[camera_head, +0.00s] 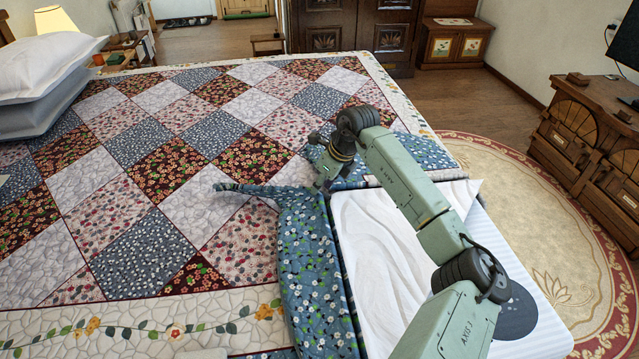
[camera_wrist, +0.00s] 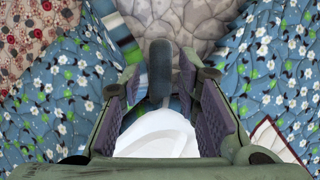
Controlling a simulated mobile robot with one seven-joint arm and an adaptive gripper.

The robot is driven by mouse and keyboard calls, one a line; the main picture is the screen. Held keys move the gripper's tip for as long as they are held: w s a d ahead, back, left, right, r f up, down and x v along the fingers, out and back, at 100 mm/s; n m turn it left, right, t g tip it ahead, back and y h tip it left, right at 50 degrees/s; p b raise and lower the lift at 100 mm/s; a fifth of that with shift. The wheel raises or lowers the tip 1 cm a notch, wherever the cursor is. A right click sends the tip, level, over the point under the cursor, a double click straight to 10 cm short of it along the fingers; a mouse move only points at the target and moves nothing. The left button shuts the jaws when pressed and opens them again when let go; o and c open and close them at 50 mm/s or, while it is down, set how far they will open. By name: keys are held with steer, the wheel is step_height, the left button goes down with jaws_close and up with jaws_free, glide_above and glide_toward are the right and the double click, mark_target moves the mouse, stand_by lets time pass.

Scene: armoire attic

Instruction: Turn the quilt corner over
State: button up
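The patchwork quilt (camera_head: 175,155) covers the bed. Its near right part is folded back, showing a blue floral underside (camera_head: 308,265) and baring a white sheet (camera_head: 375,235). A narrow pointed fold of blue cloth (camera_head: 250,189) lies leftward over the patches. My gripper (camera_head: 326,172) is over the inner end of the fold, pointing down; its fingers are small in this view. In the wrist view my gripper (camera_wrist: 162,98) has its two padded fingers apart, with blue floral cloth beyond on both sides. I cannot tell whether it touches the cloth. A smooth white shape (camera_wrist: 157,135) shows between the fingers.
Grey and white pillows (camera_head: 45,75) lie at the far left, near a lit lamp (camera_head: 55,20). A round rug (camera_head: 545,215) lies on the floor right of the bed. A carved wooden cabinet (camera_head: 590,140) stands at the right. The patchwork top left of my gripper is clear.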

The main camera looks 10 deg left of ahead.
steer(key=shift+x, duration=1.15)
steer(key=shift+c, duration=0.6)
jaws_close()
